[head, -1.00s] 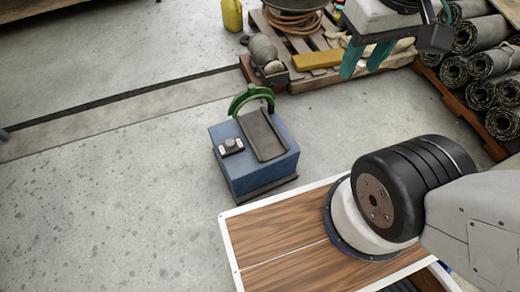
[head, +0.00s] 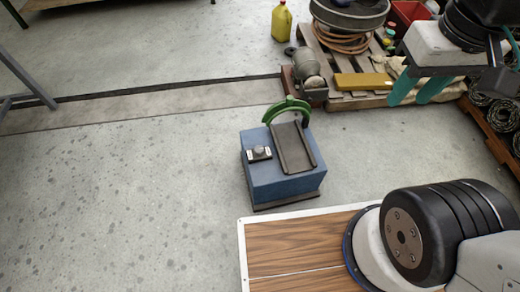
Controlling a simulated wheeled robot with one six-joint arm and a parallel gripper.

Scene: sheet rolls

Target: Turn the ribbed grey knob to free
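A small knob (head: 259,151) sits on a plate on the top left of a blue box (head: 280,182) that stands on the floor. Its ribs and its setting are too small to read. A dark channel-shaped plate (head: 293,147) and a green curved handle (head: 287,108) are on the same box. My gripper (head: 421,90) is at the upper right, with two teal fingers pointing down and a gap between them. It is open and empty, well to the right of the box and apart from it.
A wooden pallet (head: 345,101) at the back carries a motor, a coiled hose and a yellow block (head: 363,82). A yellow jug (head: 281,21) stands behind. Rolled sheets (head: 502,115) lie at the right edge. The floor left of the box is clear.

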